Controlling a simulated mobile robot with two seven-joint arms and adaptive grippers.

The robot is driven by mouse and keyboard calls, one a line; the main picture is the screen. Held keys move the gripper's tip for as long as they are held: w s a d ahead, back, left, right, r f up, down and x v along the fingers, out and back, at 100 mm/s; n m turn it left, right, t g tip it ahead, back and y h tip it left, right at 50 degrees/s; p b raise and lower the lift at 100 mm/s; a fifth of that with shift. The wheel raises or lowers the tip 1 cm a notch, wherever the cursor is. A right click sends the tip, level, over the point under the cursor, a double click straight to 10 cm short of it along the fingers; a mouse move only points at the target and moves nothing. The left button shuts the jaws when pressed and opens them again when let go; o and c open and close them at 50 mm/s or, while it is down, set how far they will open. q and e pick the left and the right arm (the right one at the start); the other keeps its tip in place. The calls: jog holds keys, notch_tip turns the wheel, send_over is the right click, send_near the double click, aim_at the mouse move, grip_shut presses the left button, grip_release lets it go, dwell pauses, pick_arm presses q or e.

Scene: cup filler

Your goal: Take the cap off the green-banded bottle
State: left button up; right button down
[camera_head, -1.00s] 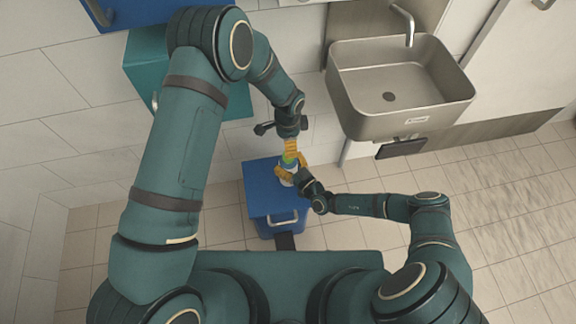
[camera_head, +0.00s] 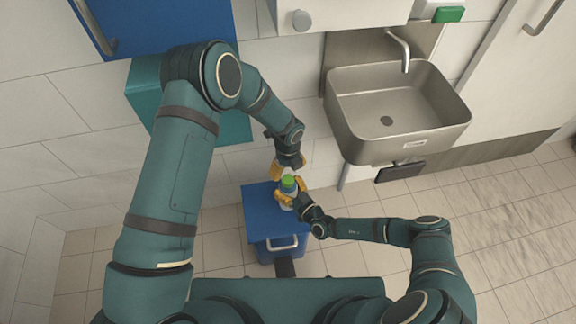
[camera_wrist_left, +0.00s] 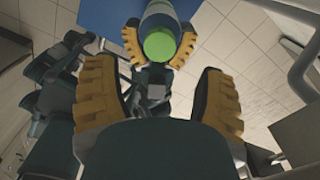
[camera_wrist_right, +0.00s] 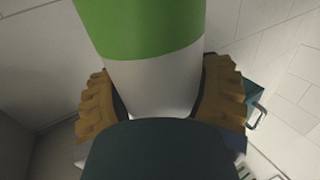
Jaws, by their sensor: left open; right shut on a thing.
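The bottle (camera_head: 287,187) is upright in the head view, with a green top. In the left wrist view its round green top (camera_wrist_left: 159,46) faces me. In the right wrist view a broad green band (camera_wrist_right: 140,25) lies above a white lower part. My right gripper (camera_head: 288,198) is shut on the bottle's lower body, with yellow fingers on both sides. My left gripper (camera_wrist_left: 157,95) is open with nothing between its fingers. Its fingers are just beyond the bottle top, apart from it. I cannot tell where the cap's lower edge lies.
A blue box (camera_head: 262,215) with a handle stands below the bottle. A steel sink (camera_head: 400,105) with a tap is at the right. A teal cabinet (camera_head: 145,85) and a blue one (camera_head: 130,20) are at the upper left. The floor at the right is clear.

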aim_at(288, 179)
pick_arm(q)
notch_tip(288, 179, down, 7)
jog(key=shift+r, duration=0.1)
dwell(0.3)
grip_shut()
